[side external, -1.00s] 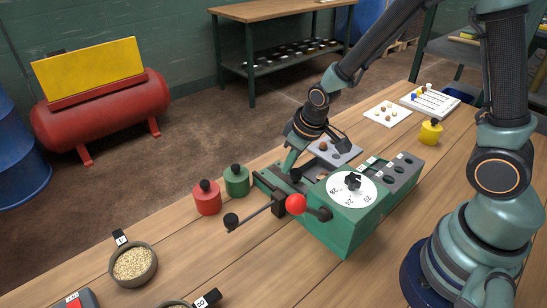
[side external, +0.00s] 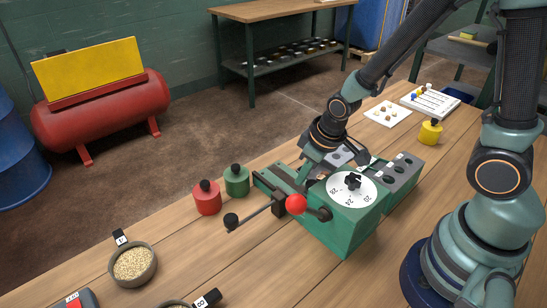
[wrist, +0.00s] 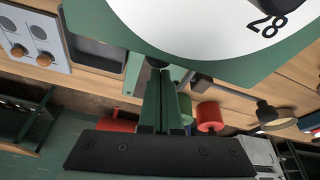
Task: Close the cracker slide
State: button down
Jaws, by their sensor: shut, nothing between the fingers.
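The green cracker machine (side external: 345,232) stands on the bench with a white numbered dial (side external: 352,190) on its top. Its slide rails (side external: 270,183) stick out at its left end, beside a lever with a red ball (side external: 296,204) and a rod with a black knob (side external: 231,220). My gripper (side external: 302,180) is shut and empty, pointing down behind the dial, close to the slide. In the wrist view my closed fingers (wrist: 161,72) reach the edge of the dial housing. Whether they touch the slide is hidden, and how far the slide is open cannot be told.
A red canister (side external: 207,198) and a green canister (side external: 237,181) stand just left of the machine. A grain bowl (side external: 134,263) sits front left. A yellow canister (side external: 430,133) and a white card (side external: 387,114) lie beyond.

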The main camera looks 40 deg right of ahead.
jog(key=w, duration=0.1)
jog(key=w+r, duration=0.1)
jog(key=w, duration=0.1)
jog(key=shift+a+r, duration=0.15)
jog(key=shift+a, duration=0.2)
jog(key=s+d+r+m+t, duration=0.1)
jog(key=s+r, duration=0.3)
jog(key=r, duration=0.5)
jog(key=s+d+r+m, duration=0.2)
jog(key=s+d+r, duration=0.2)
jog(key=r, duration=0.4)
jog(key=shift+s+d+r+t+h, duration=0.3)
jog(key=shift+s+d+r+t, duration=0.1)
jog(key=shift+s, duration=0.1)
